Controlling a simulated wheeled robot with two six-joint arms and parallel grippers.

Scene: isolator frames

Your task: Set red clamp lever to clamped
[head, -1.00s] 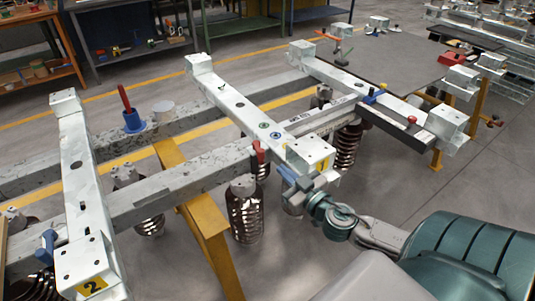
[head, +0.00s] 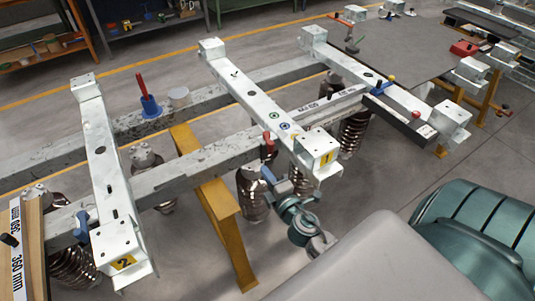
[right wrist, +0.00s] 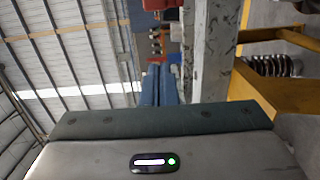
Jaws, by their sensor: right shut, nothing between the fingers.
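A red clamp lever (head: 268,146) stands roughly upright at the side of the long grey beam (head: 205,165), just left of the white cross-beam marked 1 (head: 318,150). My right gripper (head: 267,174) is just below and in front of this lever. Its blue fingers are shut and empty; whether they touch the lever is unclear. In the right wrist view the shut fingers (right wrist: 161,84) point up the picture beside the grey beam (right wrist: 212,45). A red part (right wrist: 160,4) shows beyond them at the top edge. My left gripper is out of view.
Ribbed dark insulators (head: 253,197) and a yellow support (head: 215,205) stand under the beam near my right gripper. Another red lever (head: 142,87) rises from a blue base on the rear beam. A cross-beam marked 2 (head: 100,160) lies left. Grey floor is open in front.

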